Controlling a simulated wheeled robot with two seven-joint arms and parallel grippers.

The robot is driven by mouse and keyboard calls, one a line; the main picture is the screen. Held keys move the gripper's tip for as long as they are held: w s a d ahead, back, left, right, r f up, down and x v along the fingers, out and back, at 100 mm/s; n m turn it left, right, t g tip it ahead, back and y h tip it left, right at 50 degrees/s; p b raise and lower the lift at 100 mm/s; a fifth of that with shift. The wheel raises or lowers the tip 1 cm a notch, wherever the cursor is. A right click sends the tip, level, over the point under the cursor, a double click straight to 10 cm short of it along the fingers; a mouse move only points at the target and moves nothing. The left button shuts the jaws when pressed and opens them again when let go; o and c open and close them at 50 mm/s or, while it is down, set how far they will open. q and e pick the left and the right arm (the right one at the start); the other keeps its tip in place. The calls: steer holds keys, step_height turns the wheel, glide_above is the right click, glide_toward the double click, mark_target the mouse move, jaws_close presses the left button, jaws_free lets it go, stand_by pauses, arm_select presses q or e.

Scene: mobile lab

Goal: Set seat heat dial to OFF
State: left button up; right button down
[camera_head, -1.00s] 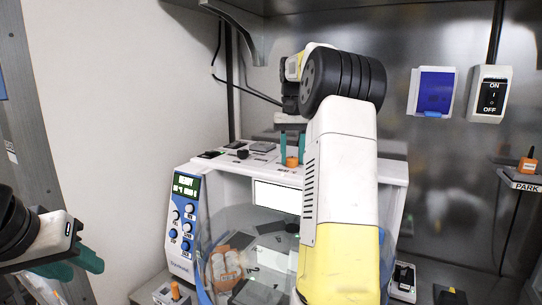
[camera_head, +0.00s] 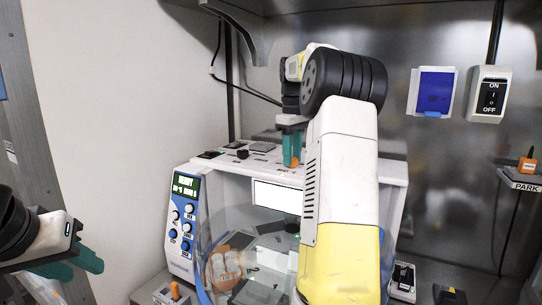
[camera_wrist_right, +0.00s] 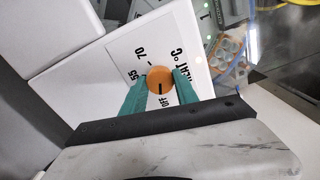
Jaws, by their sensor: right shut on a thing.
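The orange seat heat dial (camera_wrist_right: 159,80) is on a white label on top of the white machine. The wrist view shows the printed words OFF, 55, 70 and HEAT °C around it. A dark line on the dial points toward OFF. My right gripper (camera_wrist_right: 160,88) is shut on the dial, one teal finger on each side. In the head view the right gripper (camera_head: 291,148) reaches down to the dial (camera_head: 294,163), which its fingers mostly cover. My left gripper (camera_head: 82,262) is at the lower left, away from the machine; its finger gap is unclear.
The machine (camera_head: 365,170) has a blue control panel (camera_head: 182,225) with a lit display. Small dark items lie on its top, left of the dial. An ON/OFF switch (camera_head: 490,95) and a blue-fronted box (camera_head: 434,92) are on the metal wall. A PARK shelf (camera_head: 524,183) is at right.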

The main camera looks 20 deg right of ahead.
steer(key=shift+n, duration=0.6)
steer(key=c, duration=0.9)
jaws_free()
steer(key=shift+c, duration=0.2)
steer(key=shift+r, duration=3.9)
